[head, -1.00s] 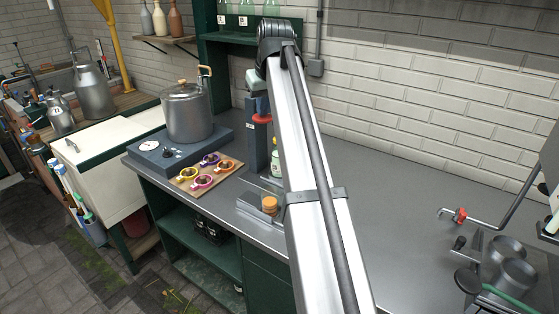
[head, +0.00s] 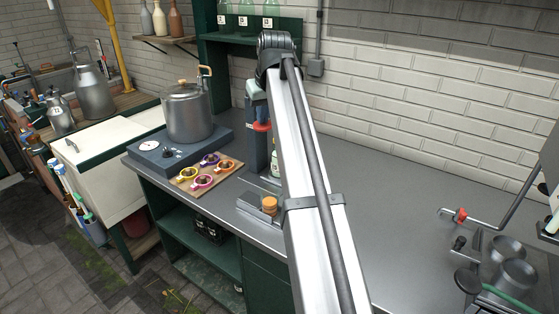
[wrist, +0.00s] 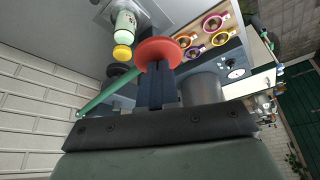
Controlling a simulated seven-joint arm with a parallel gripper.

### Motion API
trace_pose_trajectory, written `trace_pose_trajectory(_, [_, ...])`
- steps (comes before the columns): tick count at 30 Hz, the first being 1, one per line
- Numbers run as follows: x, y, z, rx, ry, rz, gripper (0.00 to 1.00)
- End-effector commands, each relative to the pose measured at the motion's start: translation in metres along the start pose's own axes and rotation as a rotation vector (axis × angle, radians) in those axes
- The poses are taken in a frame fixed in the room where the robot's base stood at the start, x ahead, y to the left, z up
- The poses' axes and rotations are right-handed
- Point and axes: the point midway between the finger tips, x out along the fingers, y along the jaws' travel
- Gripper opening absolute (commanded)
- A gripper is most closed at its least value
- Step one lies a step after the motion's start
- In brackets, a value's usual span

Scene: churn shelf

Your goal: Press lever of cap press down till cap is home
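The cap press has a dark blue column (head: 257,148) on the counter, partly hidden by my arm in the head view. A white bottle (wrist: 125,22) with a yellow cap (wrist: 122,52) stands beside the disc in that view; whether the cap is seated cannot be told. A dark bolted bar fills the lower wrist view.
Left of the press are a board with several colored cups (head: 226,164) and a large pot (head: 187,112) on a blue-grey scale. The grey counter (head: 400,215) is clear to the right, up to metal cups (head: 513,275).

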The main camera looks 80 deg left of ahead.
Motion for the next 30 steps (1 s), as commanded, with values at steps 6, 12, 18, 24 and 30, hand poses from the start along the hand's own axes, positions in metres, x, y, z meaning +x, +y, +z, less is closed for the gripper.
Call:
trace_pose_trajectory(6, [0.008,-0.001,0.004,0.000,0.000,-0.001,0.00])
trace_pose_trajectory(12, [0.009,-0.001,0.004,0.000,0.000,-0.001,0.00])
trace_pose_trajectory(18, [0.010,-0.001,0.005,0.000,0.000,-0.001,0.00])
trace_pose_trajectory(24, [0.019,0.000,0.008,0.000,-0.001,-0.001,0.00])
trace_pose_trajectory(30, [0.024,0.000,0.010,0.000,-0.001,-0.001,0.00])
